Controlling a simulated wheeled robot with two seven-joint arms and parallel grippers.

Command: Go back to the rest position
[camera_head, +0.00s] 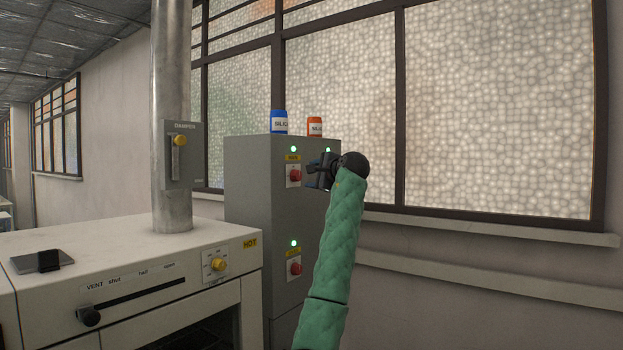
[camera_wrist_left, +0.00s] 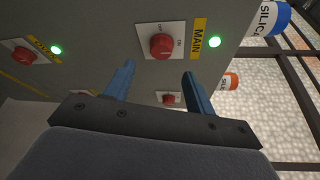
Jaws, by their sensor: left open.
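My left arm, in a green quilted sleeve, rises in the head view to my left gripper (camera_head: 316,172), in front of the upper part of the grey cabinet (camera_head: 255,190). In the left wrist view the blue fingers of my left gripper (camera_wrist_left: 158,72) are apart with nothing held between them. A red knob beside the MAIN label (camera_wrist_left: 162,46) is just beyond the fingertips, and I cannot tell the exact gap. Its green lamp (camera_wrist_left: 215,42) is lit. My right gripper is in neither view.
A blue jar (camera_head: 278,123) and an orange jar (camera_head: 315,127) stand on the cabinet. A lower red knob (camera_head: 295,268) is on its front. A cream oven (camera_head: 130,250) with a vent slider, a yellow knob and a black device on top stands at left. A metal duct (camera_head: 172,90) rises behind it.

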